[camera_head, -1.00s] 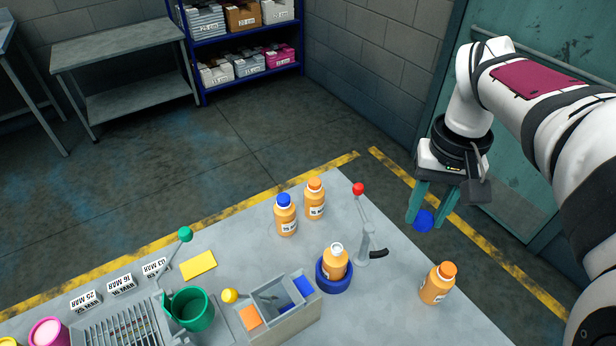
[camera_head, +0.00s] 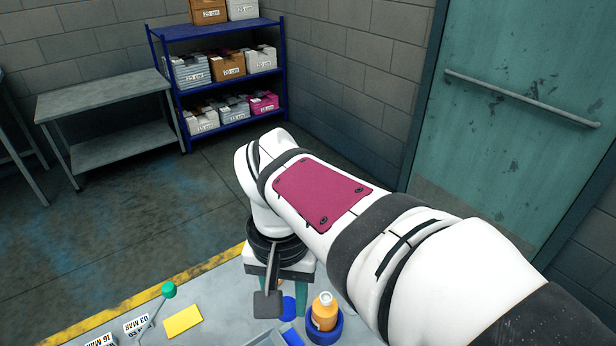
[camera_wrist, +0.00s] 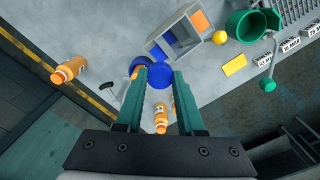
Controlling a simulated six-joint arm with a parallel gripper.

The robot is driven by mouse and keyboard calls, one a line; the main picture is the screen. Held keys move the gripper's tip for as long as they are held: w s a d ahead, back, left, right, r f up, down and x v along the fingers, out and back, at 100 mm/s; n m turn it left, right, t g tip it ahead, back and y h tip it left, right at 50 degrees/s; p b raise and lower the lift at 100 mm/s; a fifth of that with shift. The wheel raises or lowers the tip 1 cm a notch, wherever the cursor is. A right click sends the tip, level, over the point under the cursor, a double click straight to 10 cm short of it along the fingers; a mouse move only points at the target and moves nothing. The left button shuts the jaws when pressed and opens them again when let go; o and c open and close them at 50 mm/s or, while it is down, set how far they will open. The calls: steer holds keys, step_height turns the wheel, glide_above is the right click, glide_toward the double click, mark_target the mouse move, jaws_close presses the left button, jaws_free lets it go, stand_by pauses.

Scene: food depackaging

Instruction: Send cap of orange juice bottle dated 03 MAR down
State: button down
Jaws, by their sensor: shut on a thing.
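My gripper (camera_wrist: 161,80) is shut on a blue cap (camera_wrist: 160,73), seen between the green fingertips in the wrist view. In the head view the cap (camera_head: 289,309) hangs above the table, just left of the open orange juice bottle (camera_head: 325,312). This bottle stands upright in a blue ring holder (camera_head: 336,333) with its pale neck bare. Its date cannot be read. The grey sorting box (camera_wrist: 160,50), with orange and blue parts, lies beyond the fingertips in the wrist view. My arm hides much of the table in the head view.
An orange-capped bottle (camera_wrist: 68,70) stands at the left in the wrist view; other bottles (camera_wrist: 160,118) show between the fingers. A green cup (camera_wrist: 243,26), yellow ball (camera_wrist: 220,37), yellow card (camera_wrist: 234,65) and green-knobbed lever (camera_wrist: 268,84) are at the right.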

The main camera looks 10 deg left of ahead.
step_height(320, 180, down, 6)
steer(key=s+a, duration=0.2)
steer(key=shift+f, duration=0.15)
steer(key=shift+c, duration=2.2)
jaws_free()
step_height(320, 180, up, 16)
steer(key=shift+s+f, duration=0.1)
